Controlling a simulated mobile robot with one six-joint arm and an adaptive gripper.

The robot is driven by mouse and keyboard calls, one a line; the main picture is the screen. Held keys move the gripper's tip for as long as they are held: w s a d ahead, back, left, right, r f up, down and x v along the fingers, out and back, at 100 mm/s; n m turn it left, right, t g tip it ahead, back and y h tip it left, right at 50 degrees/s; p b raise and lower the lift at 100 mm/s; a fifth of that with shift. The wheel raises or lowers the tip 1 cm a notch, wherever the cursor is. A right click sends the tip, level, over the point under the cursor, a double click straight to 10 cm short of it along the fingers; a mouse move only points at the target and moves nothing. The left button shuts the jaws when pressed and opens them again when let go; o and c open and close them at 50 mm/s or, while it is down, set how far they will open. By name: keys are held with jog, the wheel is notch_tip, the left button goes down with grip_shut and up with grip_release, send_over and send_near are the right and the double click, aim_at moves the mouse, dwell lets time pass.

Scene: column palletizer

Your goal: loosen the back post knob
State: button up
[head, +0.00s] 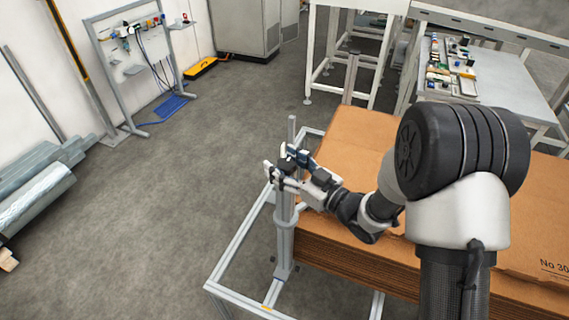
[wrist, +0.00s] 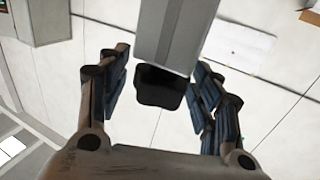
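A grey metal post (head: 284,240) stands upright at the near left corner of the cardboard stack. A black knob (wrist: 160,87) sits on a grey post (wrist: 172,35) in the wrist view. My gripper (head: 284,164) is at the upper part of the post in the head view. In the wrist view my gripper (wrist: 160,72) is open, with one blue-padded finger on each side of the knob. A gap shows between the knob and each finger, wider on the left. In the head view the fingers largely hide the knob.
Flat brown cardboard (head: 350,140) is stacked right of the post. A low metal frame (head: 236,250) runs around the post's foot. Another post (head: 351,78) stands behind the stack. A workbench (head: 490,85) is at the back right.

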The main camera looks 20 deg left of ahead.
jog(key=c, duration=0.9)
jog(key=shift+n+g, duration=0.3)
jog(key=shift+g, duration=0.1)
jog(key=n+g, duration=0.2)
jog(key=g, duration=0.1)
jog(key=n+g+y, duration=0.1)
jog(key=g, duration=0.1)
jog(key=shift+n+g+y, duration=0.3)
jog(key=shift+n+g, duration=0.1)
jog(key=n+g, duration=0.1)
jog(key=g, duration=0.1)
jog(key=n+g, duration=0.2)
jog(key=g, duration=0.1)
jog(key=shift+s+f+n+g, duration=0.1)
jog(key=shift+s+n+g, duration=0.05)
jog(key=shift+n+g, duration=0.15)
jog(key=n+g+h, duration=0.2)
jog(key=g, duration=0.1)
jog(key=shift+s+g, duration=0.1)
jog(key=shift+g, duration=0.2)
jog(key=shift+s+n+g+h+p, duration=0.1)
jog(key=shift+n+g+h+p, duration=0.2)
jog(key=shift+n+g+h, duration=0.85)
jog(key=shift+n+g, duration=0.45)
jog(key=shift+g, duration=0.2)
